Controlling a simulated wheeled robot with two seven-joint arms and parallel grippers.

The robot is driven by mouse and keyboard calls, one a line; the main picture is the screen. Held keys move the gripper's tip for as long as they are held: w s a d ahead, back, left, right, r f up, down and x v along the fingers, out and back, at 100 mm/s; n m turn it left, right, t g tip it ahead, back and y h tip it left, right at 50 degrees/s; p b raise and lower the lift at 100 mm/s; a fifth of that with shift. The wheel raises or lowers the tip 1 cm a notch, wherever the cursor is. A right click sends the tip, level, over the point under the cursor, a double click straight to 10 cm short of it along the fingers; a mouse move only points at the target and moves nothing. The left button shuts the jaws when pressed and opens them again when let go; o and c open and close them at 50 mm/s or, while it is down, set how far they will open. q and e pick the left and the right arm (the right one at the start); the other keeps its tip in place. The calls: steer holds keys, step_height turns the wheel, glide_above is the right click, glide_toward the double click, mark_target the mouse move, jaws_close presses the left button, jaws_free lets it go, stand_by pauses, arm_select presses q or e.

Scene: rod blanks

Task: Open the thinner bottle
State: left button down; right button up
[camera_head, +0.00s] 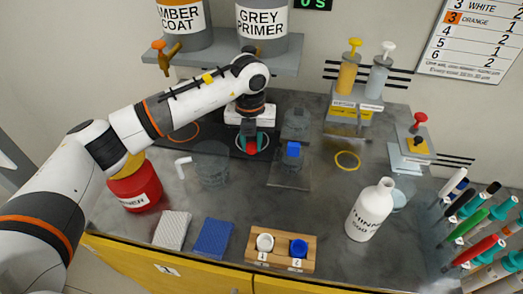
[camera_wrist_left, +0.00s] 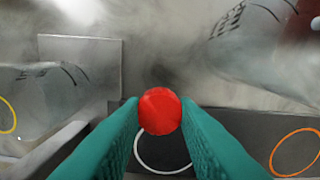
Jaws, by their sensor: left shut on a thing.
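A white bottle (camera_head: 368,213) with a partly readable "THINN" label stands upright on the bench at right. I cannot tell whether its narrow neck is capped. A red container (camera_head: 136,190) with a label ending in "NNER" stands at left, its top partly behind my arm. My left gripper (camera_head: 252,144) is at the back of the bench, far from the white bottle. Its teal fingers are shut on a small red round piece (camera_wrist_left: 160,111), which looks like a cap. Its underside is hidden. My right gripper is not in view.
A wooden holder (camera_head: 254,258) at the front bears a white cap (camera_head: 265,243) and a blue cap (camera_head: 299,248). Clear beakers, one (camera_head: 211,164), stand near my arm. Bench is bare left of the white bottle.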

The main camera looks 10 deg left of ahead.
mark_target(252, 166)
arm_select(q)
steer(key=shift+s+f, duration=0.25)
steer(key=shift+f, duration=0.8)
steer(key=shift+w+f, duration=0.1)
steer(key=shift+f, duration=0.25)
step_height(252, 166, down, 3)
steer(key=shift+f, duration=0.2)
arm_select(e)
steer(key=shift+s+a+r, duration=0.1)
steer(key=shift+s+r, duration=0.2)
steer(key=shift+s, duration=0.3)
arm_select(q)
steer(key=shift+f, duration=0.15)
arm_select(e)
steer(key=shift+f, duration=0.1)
arm_select(q)
steer(key=c, duration=1.1)
jaws_free()
